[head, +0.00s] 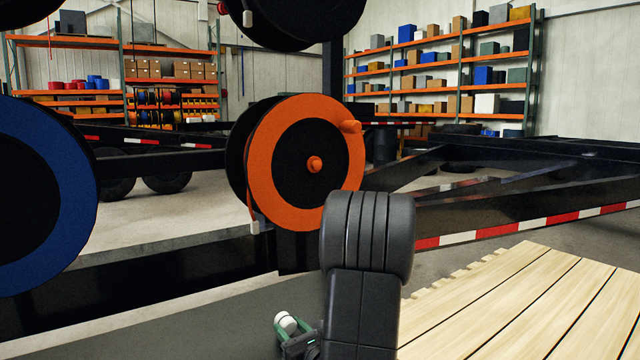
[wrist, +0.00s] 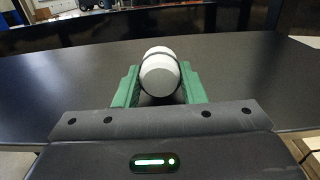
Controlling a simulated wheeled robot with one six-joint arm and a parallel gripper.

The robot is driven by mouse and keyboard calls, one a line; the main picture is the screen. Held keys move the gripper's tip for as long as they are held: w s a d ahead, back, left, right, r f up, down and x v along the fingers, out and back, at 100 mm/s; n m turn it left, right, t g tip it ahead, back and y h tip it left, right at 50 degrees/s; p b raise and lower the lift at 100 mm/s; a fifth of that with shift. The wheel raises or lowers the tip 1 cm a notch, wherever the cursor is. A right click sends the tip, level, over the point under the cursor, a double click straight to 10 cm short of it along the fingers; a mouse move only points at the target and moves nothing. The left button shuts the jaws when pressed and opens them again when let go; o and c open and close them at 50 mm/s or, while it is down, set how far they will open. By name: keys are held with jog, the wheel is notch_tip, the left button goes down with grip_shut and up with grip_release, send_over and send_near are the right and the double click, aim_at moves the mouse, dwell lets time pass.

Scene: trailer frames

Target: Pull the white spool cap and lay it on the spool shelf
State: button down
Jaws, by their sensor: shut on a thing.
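The white spool cap (wrist: 160,78) is a short, rounded white cylinder with a dark ring around it. It sits between the green fingers of my gripper (wrist: 159,84), which is shut on it. The cap (head: 286,320) and my gripper (head: 296,336) also show at the bottom of the head view, partly behind my arm. A flat dark surface, apparently the spool shelf (head: 190,325), spreads beneath them and fills the middle of the wrist view (wrist: 55,95). I cannot tell whether the cap touches it.
An orange-rimmed reel (head: 262,180) stands behind my arm, with a blue-rimmed reel (head: 70,180) at left. Black trailer beams (head: 150,285) run behind the dark surface. A wooden slatted deck (head: 530,310) lies at right. The dark surface around the cap looks clear.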

aim_at(291, 326)
jog(key=shift+f, duration=0.2)
jog(key=shift+c, duration=1.8)
grip_release()
jog(key=shift+s, duration=0.1)
jog(key=shift+s+d+r+p, duration=0.1)
jog(key=shift+s+d+r, duration=0.1)
jog(key=shift+s+d, duration=0.4)
jog(key=shift+s+d+r+p, duration=0.1)
jog(key=shift+s+d+r, duration=0.2)
jog(key=shift+s, duration=0.4)
jog(key=shift+s+d+r+p, duration=0.1)
jog(key=shift+s+d, duration=0.45)
jog(key=shift+s, duration=0.1)
jog(key=p+v, duration=0.2)
jog(key=v, duration=1.2)
jog(key=shift+p, duration=0.4)
jog(key=shift+w, duration=0.1)
